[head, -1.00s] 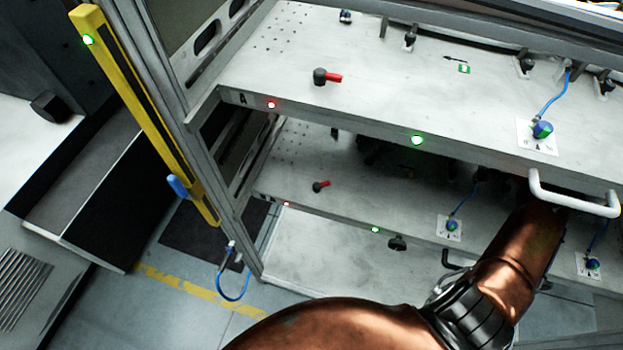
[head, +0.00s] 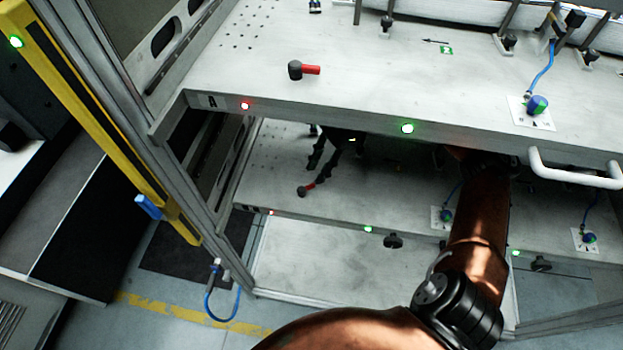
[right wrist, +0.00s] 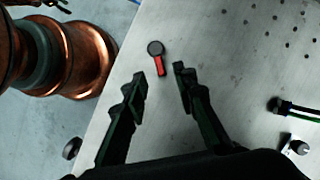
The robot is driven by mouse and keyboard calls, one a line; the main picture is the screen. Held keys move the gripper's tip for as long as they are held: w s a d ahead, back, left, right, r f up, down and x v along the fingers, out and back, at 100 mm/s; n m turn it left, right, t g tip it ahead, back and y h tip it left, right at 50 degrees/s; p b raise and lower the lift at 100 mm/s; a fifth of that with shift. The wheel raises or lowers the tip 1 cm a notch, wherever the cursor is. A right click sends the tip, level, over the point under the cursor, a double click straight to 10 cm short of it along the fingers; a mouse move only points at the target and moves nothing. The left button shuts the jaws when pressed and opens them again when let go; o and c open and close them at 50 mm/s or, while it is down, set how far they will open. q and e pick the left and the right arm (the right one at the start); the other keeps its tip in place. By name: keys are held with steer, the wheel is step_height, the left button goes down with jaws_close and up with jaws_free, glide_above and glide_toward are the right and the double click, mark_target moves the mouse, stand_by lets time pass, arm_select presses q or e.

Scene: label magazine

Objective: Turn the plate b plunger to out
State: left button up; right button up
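The plate b plunger (head: 302,190), a dark round knob with a red handle, is on the lower plate (head: 270,185), near its left front part. One of my right gripper's fingers partly covers it in the head view. In the right wrist view the plunger (right wrist: 160,66) shows clear, its red handle pointing back towards the gripper. My right gripper (head: 314,175) is under the upper plate, close to the plunger. In the right wrist view its fingers (right wrist: 160,71) are open on either side of the handle's end, with no contact visible. My left gripper is out of view.
The upper plate (head: 350,100), marked A, overhangs the lower one and carries its own red-handled plunger (head: 304,70). A white handle (head: 575,172) sticks out from its front edge. A blue-green knob (head: 537,105) with a blue hose is at its right. A frame post stands left.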

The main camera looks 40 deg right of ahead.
mark_target(311, 185)
steer(key=x, duration=0.3)
steer(key=shift+d+f+b, duration=0.2)
steer(key=shift+f+b, duration=0.05)
steer(key=shift+b, duration=0.05)
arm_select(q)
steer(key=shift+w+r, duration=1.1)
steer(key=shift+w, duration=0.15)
arm_select(e)
steer(key=shift+a+f, duration=0.3)
steer(key=shift+f, duration=0.3)
steer(key=shift+c, duration=0.2)
jaws_close()
